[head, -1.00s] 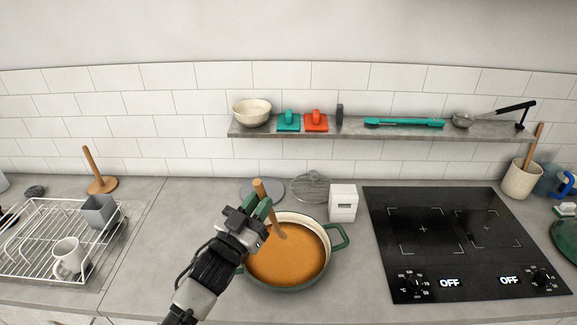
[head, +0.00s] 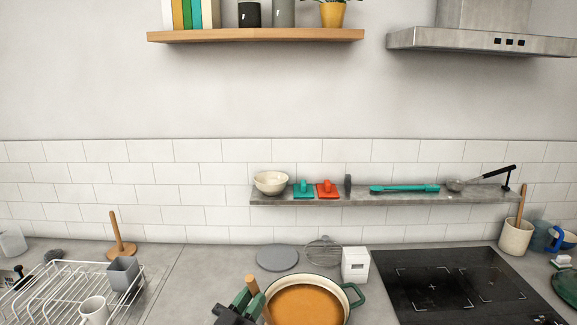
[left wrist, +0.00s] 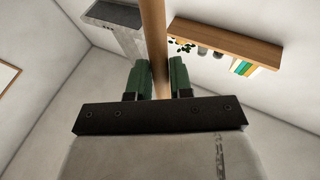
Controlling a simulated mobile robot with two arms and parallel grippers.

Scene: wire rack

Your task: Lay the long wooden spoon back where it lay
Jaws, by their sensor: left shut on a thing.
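The long wooden spoon (head: 252,285) shows only its handle top in the head view, at the left rim of a green pot (head: 352,294) of orange soup. In the left wrist view the wooden handle (left wrist: 154,45) runs between the two green fingers. My left gripper (head: 245,299) is shut on the handle; it also shows in the left wrist view (left wrist: 161,80). The spoon's lower end is hidden in the head view. My right gripper is not in view.
A grey round disc (head: 278,258) and a wire whisk (head: 324,251) lie behind the pot. A white box (head: 355,264) stands to its right, then the black hob (head: 440,287). The dish rack (head: 70,290) is at left, with clear counter between (head: 190,290). A stone shelf (head: 345,197) hangs behind.

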